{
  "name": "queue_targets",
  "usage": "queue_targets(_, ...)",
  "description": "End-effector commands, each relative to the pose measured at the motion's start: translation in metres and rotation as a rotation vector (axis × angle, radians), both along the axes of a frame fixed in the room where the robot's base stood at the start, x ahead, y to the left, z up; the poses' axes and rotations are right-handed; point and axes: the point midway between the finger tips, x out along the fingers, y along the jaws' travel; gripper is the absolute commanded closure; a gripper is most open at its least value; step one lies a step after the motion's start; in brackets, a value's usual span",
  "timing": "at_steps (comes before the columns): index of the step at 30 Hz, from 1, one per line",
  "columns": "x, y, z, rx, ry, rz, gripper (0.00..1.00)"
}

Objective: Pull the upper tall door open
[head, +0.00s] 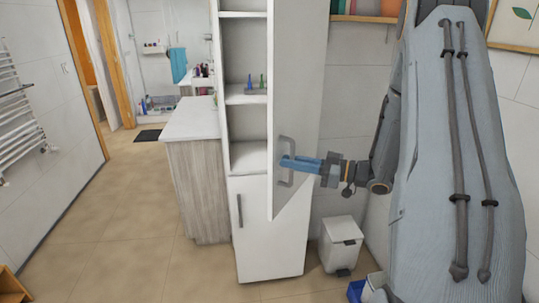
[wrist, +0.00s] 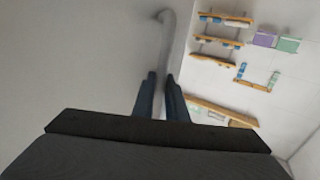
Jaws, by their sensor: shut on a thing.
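The upper tall door (head: 297,90) of the white cabinet stands swung open to the right in the head view, showing the shelves (head: 247,95) inside. Its grey handle (head: 284,178) is near the door's lower edge. My gripper (head: 286,162) is at this handle, its blue fingers reaching across it. In the wrist view the fingers (wrist: 159,90) are shut around the lower part of the handle (wrist: 167,40), against the pale door face (wrist: 80,60). The exact contact between fingertips and handle is small and partly hidden.
A lower door (head: 262,225) with its own handle is closed below. A counter (head: 192,118) stands left of the cabinet. A white bin (head: 340,242) stands on the floor to the right, below my arm. The floor (head: 130,215) at left is clear.

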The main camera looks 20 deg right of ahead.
Motion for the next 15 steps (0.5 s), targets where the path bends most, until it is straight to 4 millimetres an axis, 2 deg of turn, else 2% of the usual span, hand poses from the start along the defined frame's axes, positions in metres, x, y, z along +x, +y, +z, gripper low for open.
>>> queue_targets(1, -0.008, -0.015, 0.002, 0.0, -0.005, 0.032, 1.0)
queue_targets(6, -0.04, -0.057, 0.002, 0.0, -0.003, 0.031, 1.0)
queue_targets(15, -0.071, -0.126, 0.001, 0.0, -0.003, 0.034, 1.0)
